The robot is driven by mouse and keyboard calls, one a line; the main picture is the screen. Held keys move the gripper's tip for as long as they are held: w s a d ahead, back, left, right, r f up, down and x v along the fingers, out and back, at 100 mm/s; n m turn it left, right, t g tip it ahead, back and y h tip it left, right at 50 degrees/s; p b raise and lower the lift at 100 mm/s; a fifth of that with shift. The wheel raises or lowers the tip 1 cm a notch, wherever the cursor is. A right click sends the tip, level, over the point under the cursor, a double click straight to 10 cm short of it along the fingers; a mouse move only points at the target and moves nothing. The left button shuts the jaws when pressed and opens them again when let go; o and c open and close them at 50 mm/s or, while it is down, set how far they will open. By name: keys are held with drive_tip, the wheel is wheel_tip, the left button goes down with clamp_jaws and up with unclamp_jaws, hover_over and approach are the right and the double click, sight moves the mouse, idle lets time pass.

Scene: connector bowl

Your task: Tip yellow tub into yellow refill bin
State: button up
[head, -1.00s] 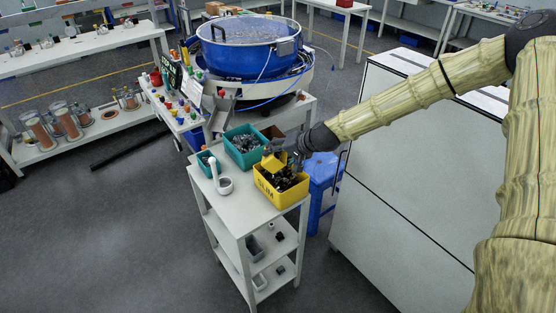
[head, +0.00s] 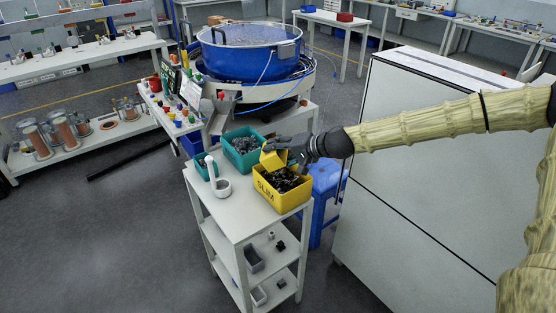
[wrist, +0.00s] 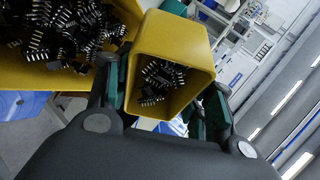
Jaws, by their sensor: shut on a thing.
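My gripper (head: 280,152) is shut on a small yellow tub (head: 270,161), low over the yellow refill bin (head: 266,194), which is marked "SLIM". The bin stands on a grey shelf cart and holds many black connectors. In the wrist view the tub (wrist: 188,38) sits between my gripper's fingers (wrist: 165,95), with its opening facing the camera and several black connectors inside. The bin (wrist: 30,76) lies to the left there, with its connectors in sight. The tub looks tilted; whether it touches the bin cannot be told.
Two teal bins, one larger (head: 231,160) and one small (head: 203,172), and a white scoop-like item (head: 222,188) share the cart top (head: 237,211). A blue stool (head: 325,182) and a large white cabinet (head: 420,170) stand to the right. A blue bowl feeder (head: 250,55) is behind.

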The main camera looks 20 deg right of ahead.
drive_tip(key=shift+w+a+f+m+t+y+b, duration=0.25)
drive_tip(key=shift+t+y+b, duration=0.4)
drive_tip(key=shift+b, duration=4.05)
drive_tip(key=shift+s+d+m+t+y+b, duration=0.15)
drive_tip(key=shift+m+t+y+b, duration=0.5)
drive_tip(key=shift+b, duration=4)
drive_tip(key=shift+r+y+b, duration=0.1)
drive_tip(key=shift+y+b, duration=0.3)
drive_tip(key=shift+b, duration=0.85)
drive_tip(key=shift+r+b, duration=0.15)
drive_tip(key=shift+b, duration=0.15)
